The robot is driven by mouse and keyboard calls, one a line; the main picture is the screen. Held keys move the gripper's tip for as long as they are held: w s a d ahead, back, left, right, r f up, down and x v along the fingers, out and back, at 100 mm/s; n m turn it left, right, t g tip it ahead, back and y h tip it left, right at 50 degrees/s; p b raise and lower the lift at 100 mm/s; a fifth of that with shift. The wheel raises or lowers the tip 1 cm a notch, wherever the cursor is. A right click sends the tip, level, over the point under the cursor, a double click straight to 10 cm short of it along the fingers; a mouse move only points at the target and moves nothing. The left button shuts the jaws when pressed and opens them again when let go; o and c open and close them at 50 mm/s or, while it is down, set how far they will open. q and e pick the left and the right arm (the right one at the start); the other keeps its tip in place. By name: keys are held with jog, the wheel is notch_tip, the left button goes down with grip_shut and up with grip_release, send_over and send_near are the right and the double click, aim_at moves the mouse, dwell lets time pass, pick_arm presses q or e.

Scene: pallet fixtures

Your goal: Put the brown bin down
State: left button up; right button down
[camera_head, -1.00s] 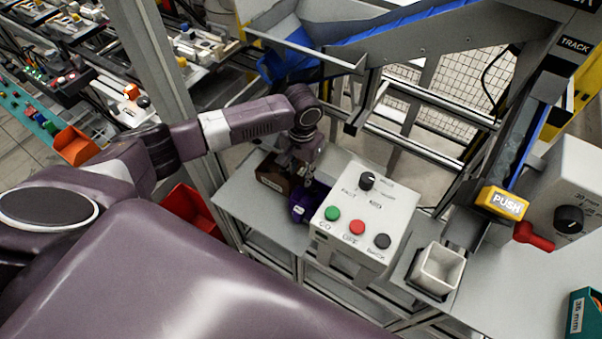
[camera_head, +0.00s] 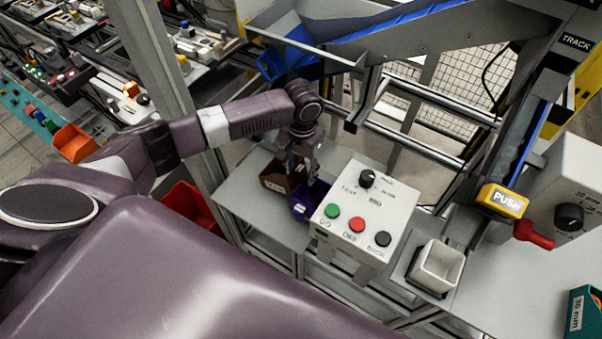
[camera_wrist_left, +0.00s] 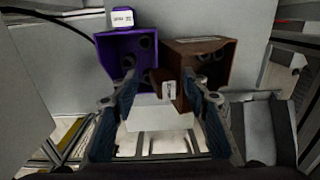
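The brown bin (camera_head: 272,176) sits on the grey shelf, left of the control box. It touches or nearly touches a purple bin (camera_head: 300,207). In the left wrist view the brown bin (camera_wrist_left: 229,66) is at the right of the purple bin (camera_wrist_left: 112,50), and dark round parts show in both. My left gripper (camera_head: 310,180) is above the bins. In its wrist view the fingers (camera_wrist_left: 160,80) are wide apart, one tip over each bin, with the brown bin's near left corner between them. Whether a finger touches a bin cannot be told. My right gripper is not visible.
A control box (camera_head: 367,210) with green, red and black buttons stands close at the right of the bins. A white cup (camera_head: 439,267) is farther right. A red bin (camera_head: 189,208) is lower left, and a metal post (camera_head: 158,60) rises behind my arm.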

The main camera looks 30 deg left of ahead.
pick_arm(q)
notch_tip(320, 180, up, 12)
jog(key=b, duration=0.1)
jog(key=shift+d+f, duration=0.15)
jog(key=shift+f, duration=0.1)
dwell(0.4)
